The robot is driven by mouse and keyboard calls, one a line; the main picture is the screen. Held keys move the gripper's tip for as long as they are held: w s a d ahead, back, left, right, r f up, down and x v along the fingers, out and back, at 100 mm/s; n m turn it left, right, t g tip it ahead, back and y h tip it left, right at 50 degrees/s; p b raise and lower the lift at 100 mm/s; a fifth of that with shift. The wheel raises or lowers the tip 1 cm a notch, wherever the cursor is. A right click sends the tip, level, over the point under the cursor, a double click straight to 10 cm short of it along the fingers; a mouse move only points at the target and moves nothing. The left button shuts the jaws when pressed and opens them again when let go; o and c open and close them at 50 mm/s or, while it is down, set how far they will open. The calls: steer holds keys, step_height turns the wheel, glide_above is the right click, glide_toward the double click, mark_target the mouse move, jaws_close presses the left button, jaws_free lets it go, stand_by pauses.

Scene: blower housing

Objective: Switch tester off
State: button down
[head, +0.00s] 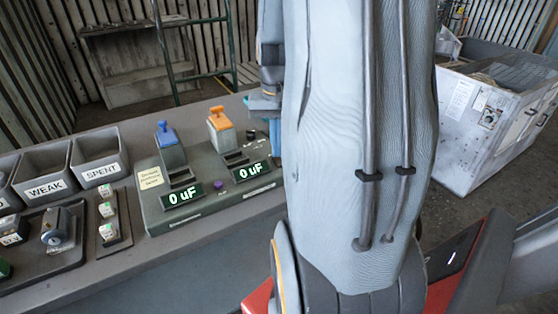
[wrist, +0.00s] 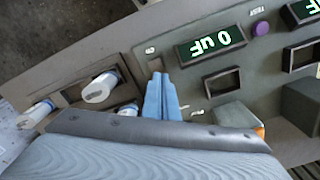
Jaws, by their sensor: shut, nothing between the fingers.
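The tester (head: 205,215) is a grey-green box on the bench. Its two green displays (head: 182,194) and (head: 256,170) are lit and read "0 uF". A blue-handled clamp (head: 168,140) and an orange-handled clamp (head: 221,125) stand on it, with a purple button (head: 212,188) between the displays. In the wrist view one lit display (wrist: 211,44) and the purple button (wrist: 260,28) show. My gripper (wrist: 160,82) is shut and empty, its blue fingertips close over the tester face beside a small marked switch spot (wrist: 155,64). Contact cannot be told. My arm hides the tester's right end.
WEAK (head: 45,168) and SPENT (head: 98,155) bins stand left of the tester, with small parts in trays in front. A large white crate (head: 490,120) stands at right.

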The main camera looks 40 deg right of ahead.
steer(key=shift+f, duration=0.45)
stand_by(0.4)
step_height(320, 180, up, 7)
steer(key=p, duration=0.6)
stand_by(0.6)
steer(key=a+n, duration=0.1)
steer(key=a, duration=0.2)
steer(key=a+f+n, duration=0.1)
steer(key=a, duration=0.3)
steer(key=w+a+n, duration=0.1)
steer(key=a, duration=0.3)
steer(key=shift+f+n+t+b, duration=0.25)
steer(key=shift+n+t+b, duration=0.05)
steer(key=shift+b, duration=0.1)
steer(key=s+a+f+n, duration=0.1)
steer(key=a+n, duration=0.1)
steer(key=a, duration=0.4)
steer(key=s+a+f+n+b, duration=0.1)
steer(key=s+a+n, duration=0.1)
steer(key=a, duration=0.5)
steer(key=shift+s+a+n+t, duration=0.15)
steer(key=shift+s+n+t, duration=0.1)
steer(key=shift+n+t, duration=0.2)
steer(key=shift+f, duration=0.1)
